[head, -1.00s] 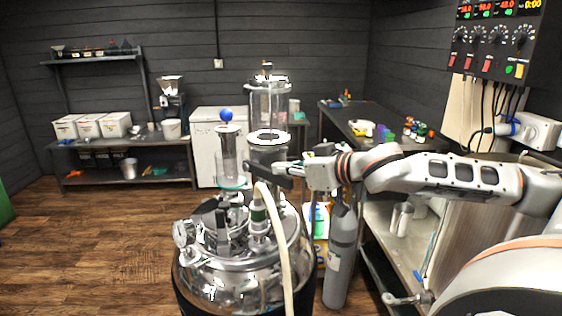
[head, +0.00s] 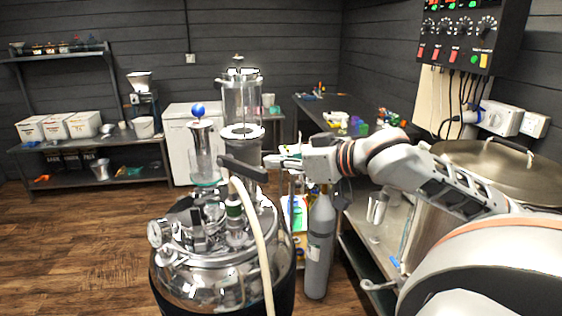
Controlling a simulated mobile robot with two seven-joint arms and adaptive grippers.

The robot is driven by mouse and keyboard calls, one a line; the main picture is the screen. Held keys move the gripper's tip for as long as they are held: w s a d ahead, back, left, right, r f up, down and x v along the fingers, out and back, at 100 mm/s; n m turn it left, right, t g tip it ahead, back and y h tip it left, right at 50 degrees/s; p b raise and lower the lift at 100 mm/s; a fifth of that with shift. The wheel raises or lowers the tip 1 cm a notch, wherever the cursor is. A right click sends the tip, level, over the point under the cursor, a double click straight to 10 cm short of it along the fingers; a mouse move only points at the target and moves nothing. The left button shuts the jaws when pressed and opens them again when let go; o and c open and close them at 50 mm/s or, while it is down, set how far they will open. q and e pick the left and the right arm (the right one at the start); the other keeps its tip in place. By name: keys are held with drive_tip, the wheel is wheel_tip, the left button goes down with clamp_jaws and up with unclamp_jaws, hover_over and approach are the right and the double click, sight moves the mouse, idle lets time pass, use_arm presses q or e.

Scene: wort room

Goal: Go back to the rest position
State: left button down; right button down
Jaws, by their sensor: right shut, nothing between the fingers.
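My right gripper (head: 274,160) reaches in from the right with its fingers pointing left. It is shut and empty. Its tips are close to the right end of a dark bar handle (head: 242,168) on the steel vessel (head: 215,262); I cannot tell whether they touch. A pale hose (head: 257,240) runs down the front of the vessel, and a clear glass column (head: 243,98) rises behind it. My right arm is stretched out, bent near the right edge. My left gripper is not in view.
A grey gas cylinder (head: 318,245) stands right of the vessel. A large lidded pot (head: 500,165) and a steel bench are at the right, under a control panel (head: 465,38). A dark bench (head: 350,118) is behind. The wooden floor (head: 70,250) at left is clear.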

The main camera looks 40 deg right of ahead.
drive_tip(key=shift+v, duration=0.8)
drive_tip(key=shift+f, duration=0.1)
drive_tip(key=s+d+f+g+h, duration=0.1)
drive_tip(key=d+f+h, duration=0.1)
drive_tip(key=f, duration=0.7)
drive_tip(key=s+d+f+g+h, duration=0.1)
drive_tip(key=s+d+f+h, duration=0.15)
drive_tip(key=f, duration=0.75)
drive_tip(key=s+a+f+n+g+h, duration=0.1)
drive_tip(key=s+f, duration=0.2)
drive_tip(key=f, duration=0.3)
drive_tip(key=s+a+f+n+g+h, duration=0.1)
drive_tip(key=s+f+g, duration=0.15)
drive_tip(key=f, duration=0.35)
drive_tip(key=s+a+f+n+g, duration=0.2)
drive_tip(key=s+a+f+n, duration=0.1)
drive_tip(key=s+a+f, duration=0.45)
drive_tip(key=w+a+f+m+t+y, duration=0.2)
drive_tip(key=a+f+y, duration=0.4)
drive_tip(key=a+f, duration=0.6)
drive_tip(key=shift+w+a+f+m+t, duration=0.25)
drive_tip(key=shift+a+m+t, duration=0.25)
drive_tip(key=shift+a+t, duration=1.05)
